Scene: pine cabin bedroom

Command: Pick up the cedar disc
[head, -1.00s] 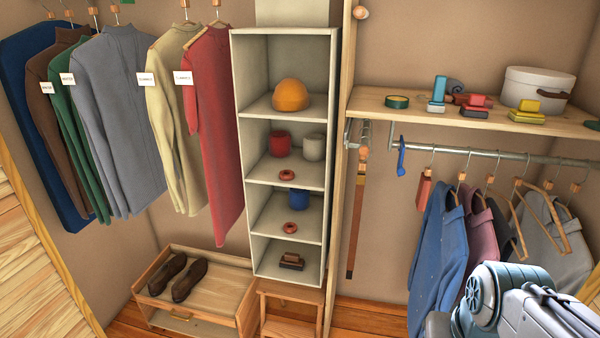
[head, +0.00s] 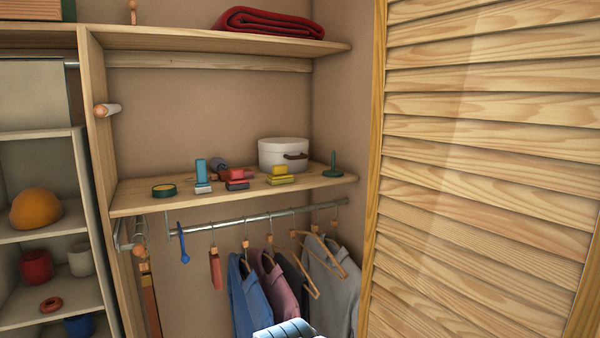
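A small reddish-brown disc with a dark centre (head: 51,304), which looks like the cedar disc, lies on a shelf of the pale hanging organizer (head: 40,235) at the lower left. Only a grey-blue part of my arm shows at the bottom edge. My gripper is not in view.
A wooden upright (head: 98,160) divides the organizer from the shelf (head: 140,201), which holds a white pot (head: 284,153) and coloured blocks. Clothes hang from the rail (head: 225,223) below. A louvred door (head: 480,180) fills the right. An orange cap (head: 36,208) sits above the cups.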

